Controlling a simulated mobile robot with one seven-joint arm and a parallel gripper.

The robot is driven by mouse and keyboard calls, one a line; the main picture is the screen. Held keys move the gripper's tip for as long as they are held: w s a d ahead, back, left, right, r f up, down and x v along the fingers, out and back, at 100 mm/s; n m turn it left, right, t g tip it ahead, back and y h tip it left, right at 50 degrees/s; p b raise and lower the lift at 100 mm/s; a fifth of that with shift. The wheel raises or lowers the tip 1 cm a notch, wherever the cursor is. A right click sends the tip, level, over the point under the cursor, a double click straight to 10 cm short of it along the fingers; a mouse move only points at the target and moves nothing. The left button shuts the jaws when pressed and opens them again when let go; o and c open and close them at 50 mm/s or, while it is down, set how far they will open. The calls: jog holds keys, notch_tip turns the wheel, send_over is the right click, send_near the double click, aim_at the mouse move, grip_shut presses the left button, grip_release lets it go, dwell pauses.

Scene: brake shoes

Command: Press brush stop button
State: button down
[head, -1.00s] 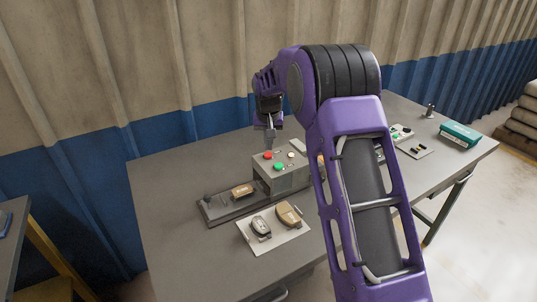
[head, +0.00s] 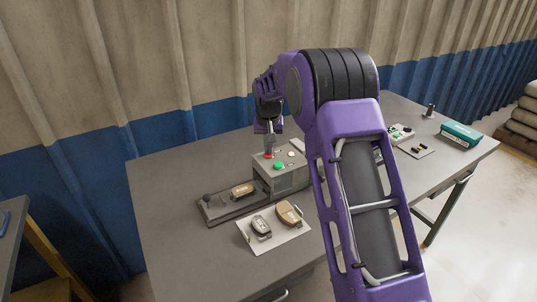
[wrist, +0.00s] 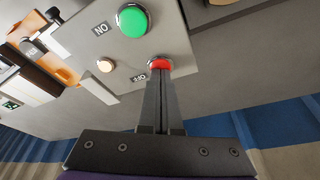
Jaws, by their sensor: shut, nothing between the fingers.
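The grey control box (head: 285,180) stands on the table with a green button (head: 278,166) and a red button (head: 268,155) on its top. In the wrist view, the green button (wrist: 133,20) sits beside an "ON" label, and the red button (wrist: 160,63) beside an "OFF" label. My gripper (head: 269,152) points down with its fingers closed together and empty. In the wrist view, my fingertips (wrist: 160,72) are at the red button and cover part of it. I cannot tell if the button is pressed in.
A small pale lamp (wrist: 105,66) is on the box top. A dark fixture (head: 215,212) with a brake shoe (head: 243,190) lies left of the box. A white sheet (head: 270,245) with two brake shoes is in front. A teal box (head: 461,134) stands at far right.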

notch_tip(320, 180, up, 7)
jog(key=p, duration=0.5)
dwell(0.5)
dwell(0.3)
